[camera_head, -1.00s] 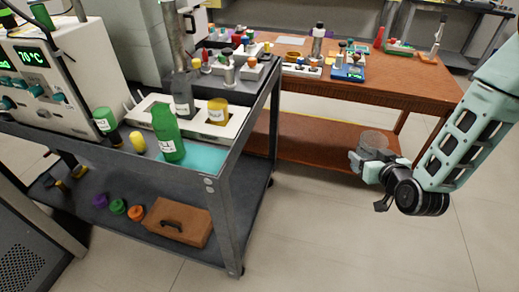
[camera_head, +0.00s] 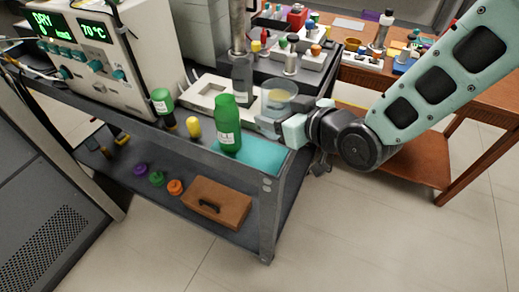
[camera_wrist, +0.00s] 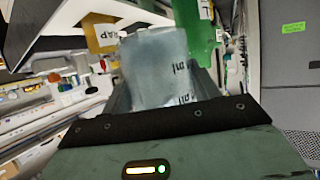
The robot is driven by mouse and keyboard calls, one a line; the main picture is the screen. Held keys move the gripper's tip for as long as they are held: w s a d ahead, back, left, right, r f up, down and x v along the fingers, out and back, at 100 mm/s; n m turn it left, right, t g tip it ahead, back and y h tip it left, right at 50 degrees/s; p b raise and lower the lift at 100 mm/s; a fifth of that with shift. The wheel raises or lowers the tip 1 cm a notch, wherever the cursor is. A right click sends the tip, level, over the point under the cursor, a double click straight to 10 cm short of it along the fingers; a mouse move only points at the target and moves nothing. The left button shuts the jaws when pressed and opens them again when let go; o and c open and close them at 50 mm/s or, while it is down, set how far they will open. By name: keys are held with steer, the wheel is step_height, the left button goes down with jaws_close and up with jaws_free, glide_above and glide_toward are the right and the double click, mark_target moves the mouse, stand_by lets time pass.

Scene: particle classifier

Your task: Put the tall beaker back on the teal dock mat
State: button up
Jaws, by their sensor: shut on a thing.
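My gripper (camera_head: 281,127) is shut on the clear tall beaker (camera_head: 281,99), at the right edge of the dark cart. The beaker looks roughly upright in the head view, and the wrist view shows its translucent, marked wall (camera_wrist: 155,68) between the fingers. The teal dock mat (camera_head: 264,157) lies on the cart's top at the front right corner, below and a little left of the gripper. I cannot tell how high the beaker is above the cart top. A green bottle (camera_head: 227,128) stands at the mat's left part.
A white tray (camera_head: 206,91) with a grey bottle (camera_head: 242,78) lies behind the mat. A yellow vial (camera_head: 194,127) and a green-capped bottle (camera_head: 163,106) stand to the left. A control box (camera_head: 100,50) fills the left back. The mat's right part is bare.

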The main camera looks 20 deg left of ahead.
steer(key=shift+s+a+r+g, duration=0.35)
steer(key=shift+s+a, duration=0.1)
steer(key=shift+a, duration=0.2)
steer(key=shift+s+a+f, duration=0.1)
steer(key=shift+s+a, duration=0.05)
steer(key=shift+a, duration=0.1)
steer(key=shift+y, duration=0.3)
step_height(320, 180, down, 10)
steer(key=shift+a+r+p, duration=0.1)
steer(key=shift+r+p, duration=0.15)
steer(key=shift+p, duration=0.05)
steer(key=shift+f, duration=0.1)
steer(key=shift+f, duration=0.1)
steer(key=o, duration=1.2)
